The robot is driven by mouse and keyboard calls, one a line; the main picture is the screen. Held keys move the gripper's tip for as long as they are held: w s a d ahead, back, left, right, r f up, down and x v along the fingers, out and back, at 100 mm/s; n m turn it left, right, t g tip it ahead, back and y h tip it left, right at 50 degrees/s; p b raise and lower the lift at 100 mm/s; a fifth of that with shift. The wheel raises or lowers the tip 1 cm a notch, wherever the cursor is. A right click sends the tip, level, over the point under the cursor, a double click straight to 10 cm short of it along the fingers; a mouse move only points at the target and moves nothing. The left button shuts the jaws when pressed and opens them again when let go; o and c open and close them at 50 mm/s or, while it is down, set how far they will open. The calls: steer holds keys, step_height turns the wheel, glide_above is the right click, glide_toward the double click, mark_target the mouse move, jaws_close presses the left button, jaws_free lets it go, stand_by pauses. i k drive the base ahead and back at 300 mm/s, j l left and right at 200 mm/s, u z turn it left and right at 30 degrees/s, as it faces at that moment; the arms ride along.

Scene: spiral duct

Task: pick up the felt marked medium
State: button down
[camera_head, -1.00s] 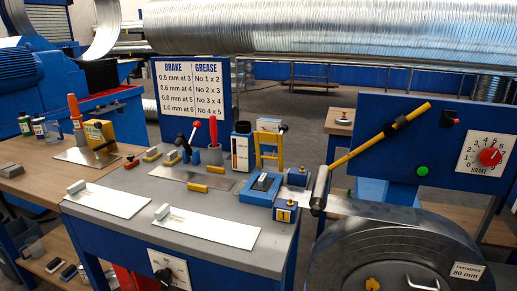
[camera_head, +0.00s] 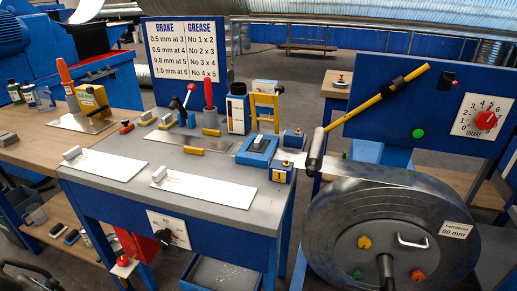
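No felt with a readable "medium" mark shows. Small pale blocks stand at the back of the grey bench: one (camera_head: 147,118) at the left and another (camera_head: 167,121) beside it. Two white sheets lie at the front of the bench, the left one (camera_head: 108,165) and the right one (camera_head: 205,190), each with a pale block at its left end. Small dark and grey pieces (camera_head: 72,237) lie on the low wooden shelf at lower left. I cannot tell whether any of these is a felt. I cannot make out my gripper.
The grey bench (camera_head: 240,218) carries a blue box (camera_head: 257,149) and a yellow frame (camera_head: 265,106). A large metal coil (camera_head: 335,215) stands at right, below a blue brake panel (camera_head: 450,85). A wooden table (camera_head: 40,152) is at left. A dark curved thing (camera_head: 30,270) shows at lower left.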

mark_target(260, 145)
steer(key=l+u, duration=0.3)
steer(key=l, duration=0.4)
steer(key=k+l+u, duration=0.15)
steer(key=l+u, duration=0.15)
steer(key=l, duration=0.4)
